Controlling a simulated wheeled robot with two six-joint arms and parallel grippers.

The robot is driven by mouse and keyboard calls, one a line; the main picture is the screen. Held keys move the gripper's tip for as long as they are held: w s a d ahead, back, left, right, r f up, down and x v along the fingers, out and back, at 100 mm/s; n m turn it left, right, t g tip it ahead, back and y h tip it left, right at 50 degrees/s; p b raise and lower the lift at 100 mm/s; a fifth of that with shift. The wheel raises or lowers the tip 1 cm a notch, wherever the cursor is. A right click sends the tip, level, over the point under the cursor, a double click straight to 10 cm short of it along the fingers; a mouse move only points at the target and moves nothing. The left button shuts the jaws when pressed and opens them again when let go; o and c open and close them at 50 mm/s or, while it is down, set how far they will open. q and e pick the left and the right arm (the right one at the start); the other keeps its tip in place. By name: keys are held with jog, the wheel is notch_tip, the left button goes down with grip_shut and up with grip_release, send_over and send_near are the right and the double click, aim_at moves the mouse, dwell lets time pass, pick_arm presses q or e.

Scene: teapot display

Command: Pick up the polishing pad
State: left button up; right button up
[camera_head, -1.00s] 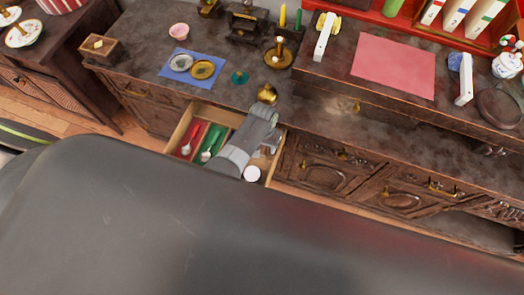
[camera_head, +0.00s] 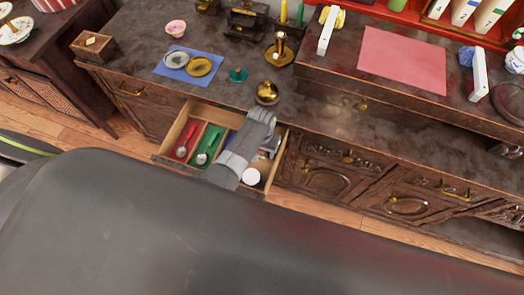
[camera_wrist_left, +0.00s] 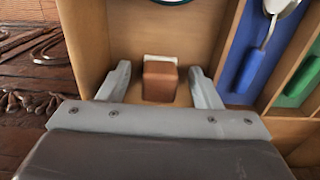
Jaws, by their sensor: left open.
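A small reddish-brown block with a pale strip at its far end, which looks like the polishing pad (camera_wrist_left: 160,80), lies on the wooden floor of a drawer compartment. My left gripper (camera_wrist_left: 159,72) is open and empty, with one finger on each side of the block and a gap on both sides. In the head view the left gripper (camera_head: 268,138) reaches down into the right part of the open drawer (camera_head: 172,160), and hides the block there. My right gripper is not in view.
Neighbouring compartments hold spoons on blue (camera_wrist_left: 262,45) and green (camera_head: 208,145) linings, and a red one (camera_head: 187,140). A round white-topped item (camera_head: 251,177) sits near my wrist. A brass lid-like piece (camera_head: 267,92) stands on the counter behind.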

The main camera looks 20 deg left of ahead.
pick_arm(q)
jog(key=c, duration=1.1)
jog(key=shift+o, duration=0.2)
jog(key=shift+r, duration=0.15)
notch_tip(320, 180, up, 10)
jog(key=shift+f+p, duration=0.1)
jog(key=shift+p, duration=0.8)
